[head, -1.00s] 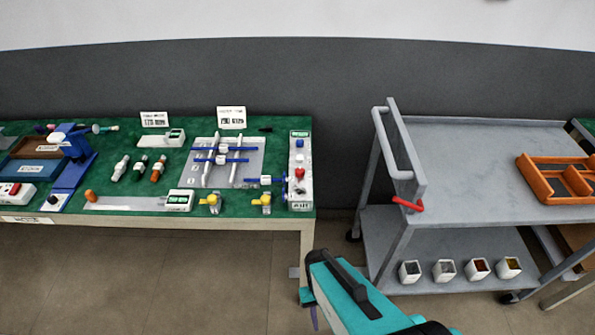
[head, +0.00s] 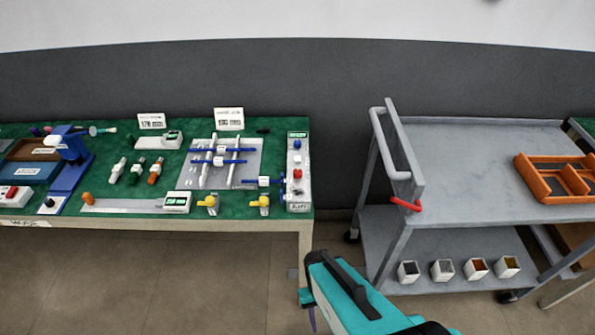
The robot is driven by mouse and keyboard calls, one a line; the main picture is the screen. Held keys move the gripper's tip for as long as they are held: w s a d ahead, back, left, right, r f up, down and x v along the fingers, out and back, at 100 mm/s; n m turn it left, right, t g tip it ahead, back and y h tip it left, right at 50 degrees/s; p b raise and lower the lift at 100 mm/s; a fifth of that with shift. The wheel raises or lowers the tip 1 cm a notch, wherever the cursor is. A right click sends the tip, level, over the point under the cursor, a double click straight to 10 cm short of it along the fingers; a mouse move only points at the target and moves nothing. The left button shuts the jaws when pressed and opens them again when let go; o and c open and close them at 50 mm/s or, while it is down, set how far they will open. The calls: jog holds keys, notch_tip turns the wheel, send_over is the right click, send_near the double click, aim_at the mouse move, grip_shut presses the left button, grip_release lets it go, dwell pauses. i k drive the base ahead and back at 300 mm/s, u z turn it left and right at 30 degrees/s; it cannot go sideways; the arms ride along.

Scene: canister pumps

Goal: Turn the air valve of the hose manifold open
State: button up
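Two small valves with yellow handles, a left one (head: 208,202) and a right one (head: 260,202), stand at the front edge of the green-topped bench. An upright grey-white panel (head: 298,173) with blue, white and red knobs stands at the bench's right end. A blue fitting (head: 264,181) is beside its left side. I cannot tell from here which of these is the hose manifold's air valve, nor how its handle is set. My teal arm shows at the bottom, well in front of the bench. My gripper's fingers are not visible.
A grey plate with blue and white rods (head: 246,178) lies left of the panel. A grey cart (head: 450,160) with a red-gripped handle and an orange tray (head: 560,178) stands to the right. Open floor lies before the bench, with a gap between bench and cart.

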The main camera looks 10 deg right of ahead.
aim_at(298, 172)
jog(key=u, duration=0.15)
jog(key=k, duration=1.65)
jog(key=u, duration=0.75)
jog(key=i, duration=1.05)
jog(key=z, duration=0.05)
